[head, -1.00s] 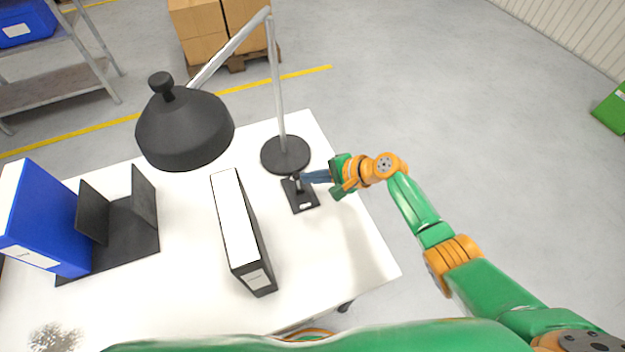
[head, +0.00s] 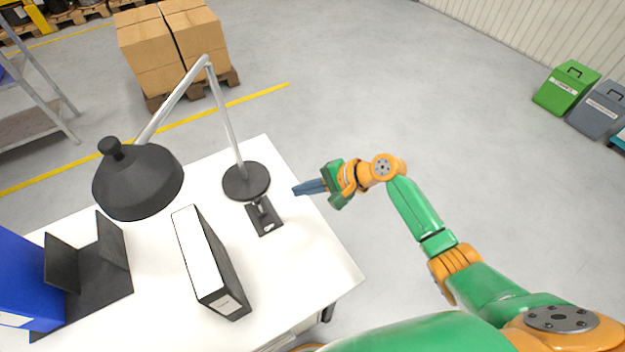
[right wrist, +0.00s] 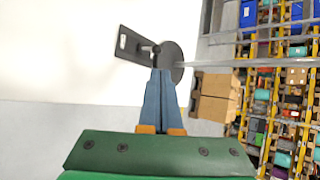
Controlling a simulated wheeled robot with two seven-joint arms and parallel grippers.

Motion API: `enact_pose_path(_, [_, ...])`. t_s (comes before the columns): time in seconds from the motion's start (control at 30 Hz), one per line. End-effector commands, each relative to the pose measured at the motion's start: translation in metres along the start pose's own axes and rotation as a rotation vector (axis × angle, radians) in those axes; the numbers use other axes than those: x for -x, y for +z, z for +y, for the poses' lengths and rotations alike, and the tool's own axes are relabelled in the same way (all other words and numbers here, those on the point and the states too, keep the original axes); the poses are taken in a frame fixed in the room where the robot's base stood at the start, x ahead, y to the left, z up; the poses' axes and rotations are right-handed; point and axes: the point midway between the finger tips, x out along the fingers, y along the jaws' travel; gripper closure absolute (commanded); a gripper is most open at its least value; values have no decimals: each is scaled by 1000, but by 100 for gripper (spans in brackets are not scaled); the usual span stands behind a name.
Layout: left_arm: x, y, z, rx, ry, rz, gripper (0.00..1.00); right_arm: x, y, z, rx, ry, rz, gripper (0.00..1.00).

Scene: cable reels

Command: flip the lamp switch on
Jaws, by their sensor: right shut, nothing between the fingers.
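A desk lamp with a dark shade (head: 138,182), a grey jointed arm and a round dark base (head: 246,181) stands on the white table. In front of the base lies a black switch plate (head: 264,217) with a small upright lever (head: 262,203). My right gripper (head: 295,190) is shut and empty, to the right of the plate and apart from it in the head view. In the right wrist view its blue fingers (right wrist: 160,75) point toward the lamp base (right wrist: 172,62), and the switch plate (right wrist: 130,45) shows beyond the tips. My left gripper is not in view.
A black and white binder (head: 208,262) stands on the white table (head: 300,265) left of the switch. A dark bookend (head: 100,275) and a blue binder (head: 25,275) are at the left. The table's right edge is clear.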

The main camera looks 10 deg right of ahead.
Motion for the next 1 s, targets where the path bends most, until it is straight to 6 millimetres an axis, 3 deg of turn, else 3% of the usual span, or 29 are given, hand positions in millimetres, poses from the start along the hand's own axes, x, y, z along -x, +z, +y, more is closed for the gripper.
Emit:
enact_pose_path(0.23, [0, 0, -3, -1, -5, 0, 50, 24, -1, -4, 0, -1, 0, 100])
enact_pose_path(0.73, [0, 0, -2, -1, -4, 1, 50, 24, 1, 0, 17, 9, 0, 100])
enact_pose_path(0.83, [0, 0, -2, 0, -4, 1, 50, 15, 16, 33, 171, 85, 14, 100])
enact_pose_path(1.0, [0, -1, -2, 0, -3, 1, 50, 17, 46, 110, 585, 284, 65, 100])
